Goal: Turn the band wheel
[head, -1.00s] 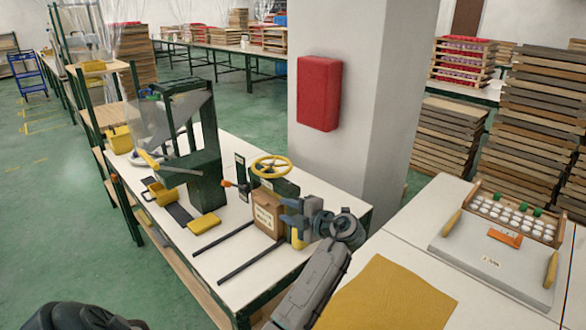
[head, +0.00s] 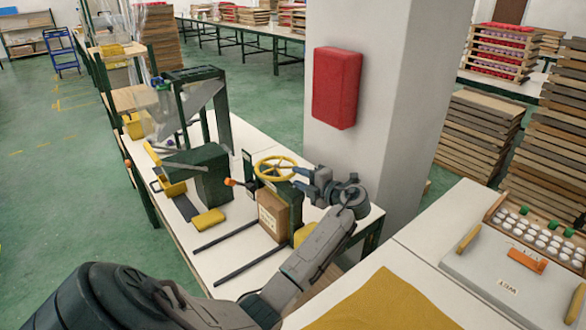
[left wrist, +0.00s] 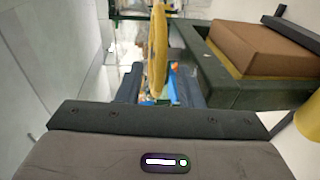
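The yellow band wheel (head: 274,169) stands on top of a dark green machine box at the back of the bench. My left gripper (head: 302,180) is at the wheel's right side, its blue fingers apart and level with the rim. In the left wrist view, the wheel's rim (left wrist: 158,45) shows edge-on and runs down toward the gap between the blue fingertips (left wrist: 158,84). I cannot tell whether a finger touches it. My right gripper is not in view.
A brown box (head: 273,217) sits in front of the wheel's base. An orange-tipped lever (head: 231,182) is left of it. Two dark rails (head: 241,264) lie on the bench. A pillar with a red box (head: 340,88) stands behind right.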

